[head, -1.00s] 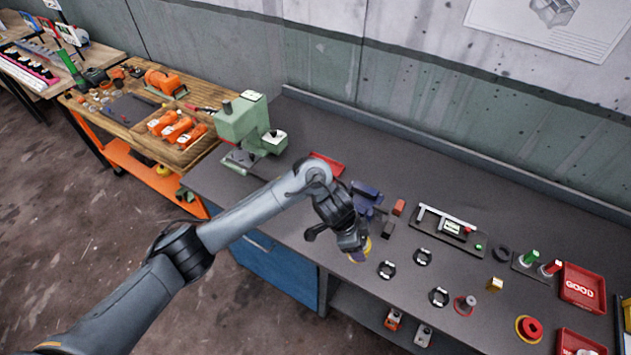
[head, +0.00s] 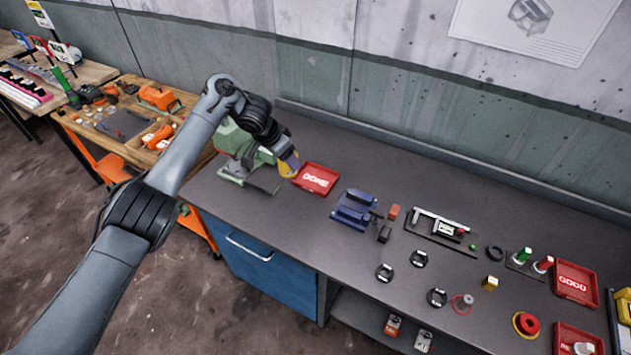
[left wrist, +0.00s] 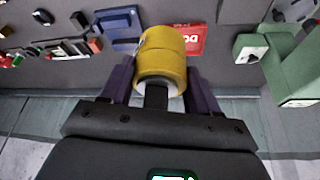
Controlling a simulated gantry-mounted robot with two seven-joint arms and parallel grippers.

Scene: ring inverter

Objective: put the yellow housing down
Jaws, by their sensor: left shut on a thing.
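The yellow housing (head: 288,166) is a short yellow cylinder. My left gripper (head: 287,160) is shut on it, beside the red tray marked DONE (head: 316,179) in the head view. In the left wrist view the housing (left wrist: 162,58) sits between the two dark fingers of the gripper (left wrist: 160,80), with the red tray (left wrist: 190,40) partly hidden behind it. I cannot tell whether the housing touches the bench or the tray's edge. My right gripper is not in view.
A green press (head: 240,150) stands close behind and left of the gripper. A blue vise-like fixture (head: 354,209) is right of the DONE tray. Black rings (head: 385,272), a gauge (head: 440,228) and a GOOD tray (head: 575,283) lie farther right. Bare bench top lies in front of the tray.

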